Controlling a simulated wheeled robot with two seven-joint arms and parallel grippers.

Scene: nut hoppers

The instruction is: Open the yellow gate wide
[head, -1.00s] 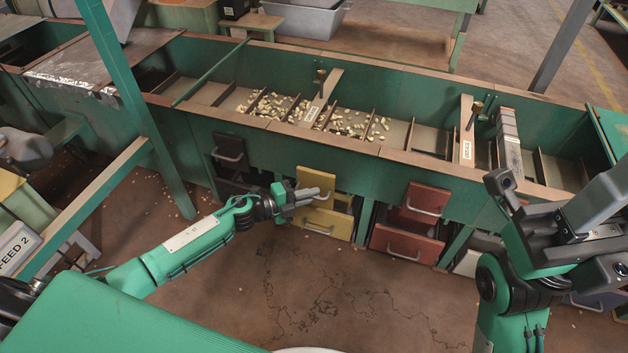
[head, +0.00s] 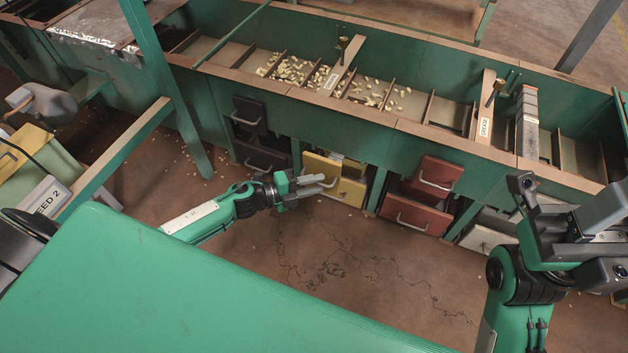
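The yellow gate (head: 320,167) is a small panel on the front of the green hopper trough, below its top rail. A lower yellow front (head: 351,192) shows beside and below it. My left gripper (head: 328,182) is in front of the yellow gate's lower part, its two grey fingers pointing right with a narrow gap between them. I see nothing held there, and contact with the gate cannot be told. The gate's handle is not clearly visible. My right gripper (head: 522,186) is raised at the right; its finger state is unclear.
The green trough (head: 380,148) holds pale nuts between dividers. A dark gate (head: 249,115) is left of the yellow one, a red gate (head: 438,174) right of it. A green post (head: 165,85) stands at left. The brown floor (head: 340,260) before the gates is clear.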

